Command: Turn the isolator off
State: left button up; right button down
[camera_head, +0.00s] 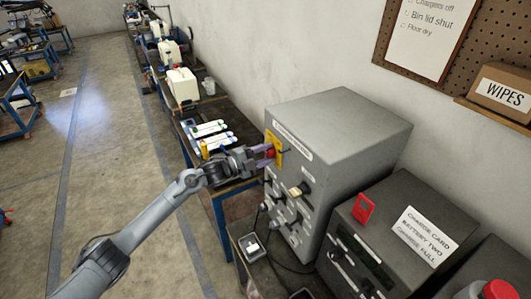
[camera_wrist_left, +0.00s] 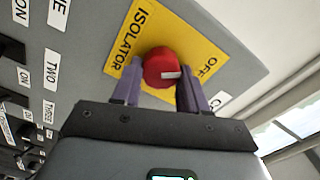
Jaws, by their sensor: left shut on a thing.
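The isolator is a round red knob (camera_wrist_left: 163,66) on a yellow plate (camera_wrist_left: 209,62) marked "ISOLATOR" and "OFF". A white mark on the knob points to the right in the left wrist view. The plate is on the front of a grey cabinet (camera_head: 345,125), where the red knob (camera_head: 270,153) shows partly behind my gripper in the head view. My left gripper (camera_head: 264,155) has its purple fingers on either side of the knob and is shut on it. My right gripper is not in view.
A dark charger box (camera_head: 405,225) with a red tag (camera_head: 363,208) stands at the right.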

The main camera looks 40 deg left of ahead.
pick_arm(q)
jog(key=shift+n, duration=0.7)
jog(key=o, duration=1.1)
jog(key=shift+c, duration=0.2)
jog(key=shift+s+a, duration=0.1)
jog(key=shift+s, duration=0.05)
jog(key=b+v, duration=0.1)
jog(key=v, duration=0.9)
jog(key=shift+s, duration=0.25)
jog(key=shift+f, duration=0.1)
